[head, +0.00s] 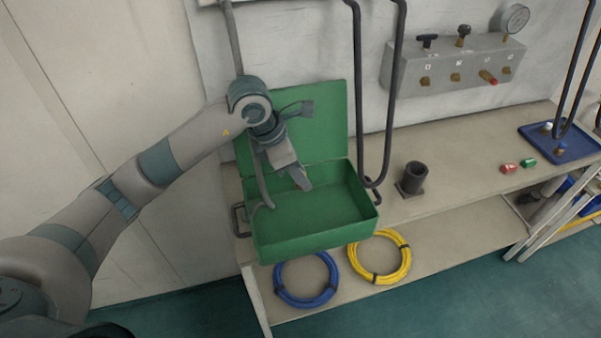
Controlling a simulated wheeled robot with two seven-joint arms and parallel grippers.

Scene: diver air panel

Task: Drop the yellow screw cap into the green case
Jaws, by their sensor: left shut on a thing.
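The green case (315,240) stands on the bench with its lid (325,125) raised at the back, and its inside looks empty. My left gripper (301,182) points down over the open case, towards its left back part. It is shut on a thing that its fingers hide. The yellow screw cap cannot be made out anywhere in view; it fits as the hidden thing in my left gripper. My right gripper is not in view.
Dark hoses (358,90) hang at the case's right back. A dark cup-like holder (413,178) stands right of the case. A valve panel (455,65) is on the wall. A blue tray (585,156) is at far right. Blue (280,292) and yellow (402,270) hose coils lie in front, below.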

